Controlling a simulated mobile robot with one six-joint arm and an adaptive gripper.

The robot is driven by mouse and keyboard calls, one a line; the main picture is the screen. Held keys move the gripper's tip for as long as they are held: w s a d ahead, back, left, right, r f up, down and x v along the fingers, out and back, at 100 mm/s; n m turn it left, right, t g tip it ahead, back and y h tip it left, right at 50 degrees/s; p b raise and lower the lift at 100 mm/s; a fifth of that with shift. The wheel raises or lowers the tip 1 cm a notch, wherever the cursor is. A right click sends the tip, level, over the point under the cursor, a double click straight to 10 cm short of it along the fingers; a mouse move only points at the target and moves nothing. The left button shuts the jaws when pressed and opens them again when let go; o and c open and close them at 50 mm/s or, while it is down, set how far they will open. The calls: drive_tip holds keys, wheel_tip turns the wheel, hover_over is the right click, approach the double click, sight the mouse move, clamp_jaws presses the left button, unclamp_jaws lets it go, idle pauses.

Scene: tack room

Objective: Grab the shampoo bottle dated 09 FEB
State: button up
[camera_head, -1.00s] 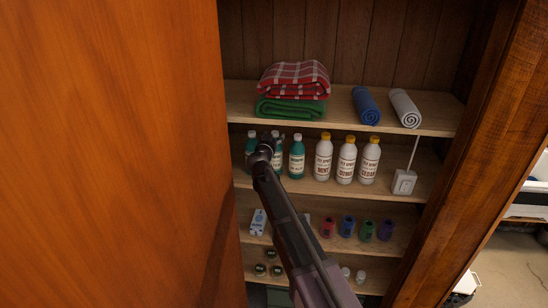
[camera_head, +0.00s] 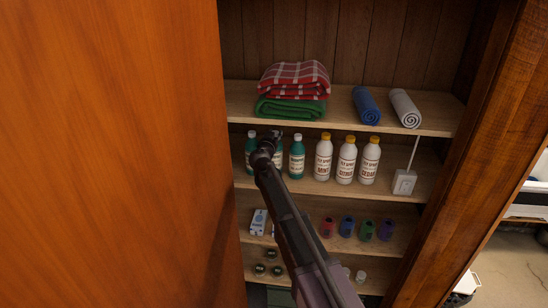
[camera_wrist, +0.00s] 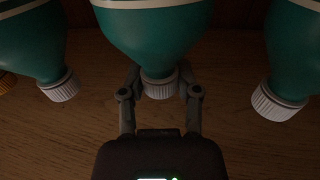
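Three teal bottles with white caps stand in a row on the second shelf: the left one (camera_head: 251,150), a middle one (camera_head: 278,158) partly hidden by my gripper, and the right one (camera_head: 296,158). Their label dates are too small to read. My gripper (camera_head: 266,146) is at the middle bottle. The other teal bottles stand apart on the left (camera_wrist: 35,40) and right (camera_wrist: 296,45).
The shelf above (camera_head: 340,122) holds folded blankets (camera_head: 293,82) and rolled towels. A wooden door (camera_head: 110,150) closes off the left side.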

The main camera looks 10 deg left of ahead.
clamp_jaws()
drive_tip(key=shift+r, duration=0.1)
drive_tip(key=shift+r+p, duration=1.75)
drive_tip(key=shift+p, duration=0.1)
drive_tip(key=shift+s+d, duration=0.15)
drive_tip(key=shift+s, duration=0.6)
drive_tip(key=s+d+r+p, duration=0.1)
drive_tip(key=s+d, duration=0.1)
drive_tip(key=s, duration=1.2)
drive_tip(key=shift+s+d+r, duration=0.15)
drive_tip(key=shift+d, duration=0.15)
